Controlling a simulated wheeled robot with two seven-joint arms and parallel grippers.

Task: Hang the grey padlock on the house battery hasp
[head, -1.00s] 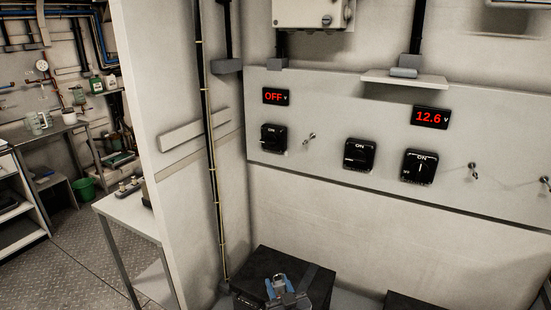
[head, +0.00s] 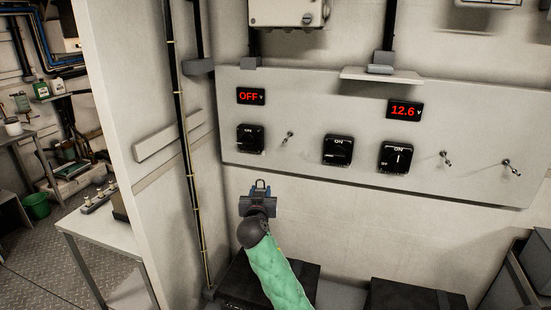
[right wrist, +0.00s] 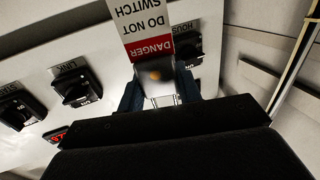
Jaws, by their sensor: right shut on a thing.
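My right gripper (head: 259,200) is shut on the grey padlock (head: 260,185). In the head view its shackle points up, and it is in the air before the wall, below the leftmost switch (head: 250,138). In the right wrist view the padlock (right wrist: 161,92) sits between the blue fingers, its body partly hidden. A red and white danger tag (right wrist: 150,25) shows right by it; I cannot tell how it is attached. A switch with a partly covered "HOUSE" label (right wrist: 187,48) is behind. A small metal hasp (head: 288,138) sticks out right of the leftmost switch, apart from the padlock. My left gripper is not in view.
Two more switches (head: 338,150) and two similar metal fittings (head: 445,158) are on the panel (head: 300,90) to the right. A small shelf (head: 382,76) juts out above. Black boxes (head: 415,296) stand below. A vertical conduit (head: 183,130) runs at the left.

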